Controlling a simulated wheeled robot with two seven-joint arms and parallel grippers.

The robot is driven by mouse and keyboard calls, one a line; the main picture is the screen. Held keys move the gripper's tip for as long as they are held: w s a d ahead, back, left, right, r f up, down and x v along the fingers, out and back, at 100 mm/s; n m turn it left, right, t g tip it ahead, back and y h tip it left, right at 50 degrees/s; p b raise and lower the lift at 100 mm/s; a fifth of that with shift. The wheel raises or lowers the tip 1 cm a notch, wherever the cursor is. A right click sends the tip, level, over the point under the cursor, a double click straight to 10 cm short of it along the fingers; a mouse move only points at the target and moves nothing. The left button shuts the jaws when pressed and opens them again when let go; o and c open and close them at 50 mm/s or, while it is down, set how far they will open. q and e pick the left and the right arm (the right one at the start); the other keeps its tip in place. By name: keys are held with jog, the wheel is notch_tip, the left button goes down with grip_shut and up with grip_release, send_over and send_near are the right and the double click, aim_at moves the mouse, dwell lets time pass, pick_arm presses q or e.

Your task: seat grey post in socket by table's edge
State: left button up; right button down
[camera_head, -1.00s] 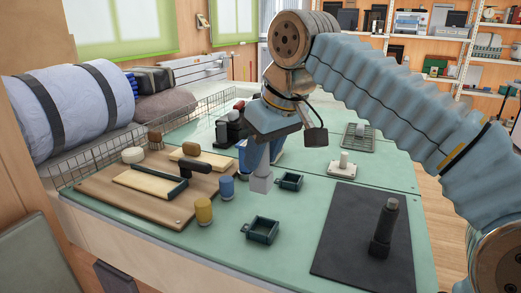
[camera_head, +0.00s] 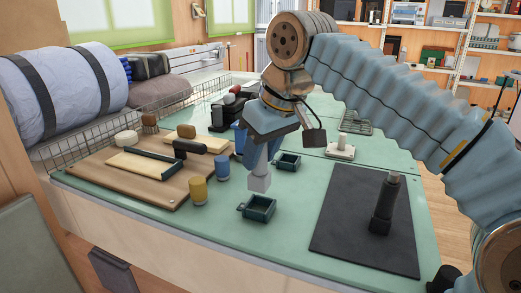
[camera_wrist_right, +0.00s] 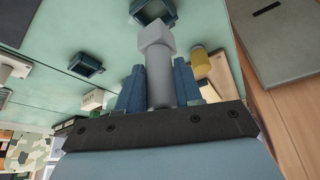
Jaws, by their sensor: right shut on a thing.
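The grey post (camera_head: 260,181) has a square block at its lower end and hangs upright below my right gripper (camera_head: 258,150). In the right wrist view my right gripper (camera_wrist_right: 160,88) is shut, its blue fingers on either side of the post's round shaft (camera_wrist_right: 159,82). A dark square socket (camera_head: 258,208) sits on the green table near its front edge, just below the block in the head view; it also shows past the block in the right wrist view (camera_wrist_right: 150,12). The block appears apart from it. My left gripper is not in view.
A second dark socket (camera_head: 288,161) lies farther back. Blue (camera_head: 222,168) and yellow (camera_head: 198,191) cylinders stand left of the near socket, beside a wooden board (camera_head: 115,173). A dark mat (camera_head: 335,238) with a black upright tool (camera_head: 384,205) lies right. The front strip of table is clear.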

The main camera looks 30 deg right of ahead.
aim_at(263, 175)
jog(key=shift+f, duration=0.15)
dwell(0.4)
jog(key=shift+f+b, duration=1.25)
jog(key=shift+f, duration=0.3)
jog(key=shift+f+b, duration=1)
jog(key=shift+f, duration=0.45)
dwell(0.7)
jog(key=c, duration=0.7)
grip_release()
jog(key=shift+o, duration=0.2)
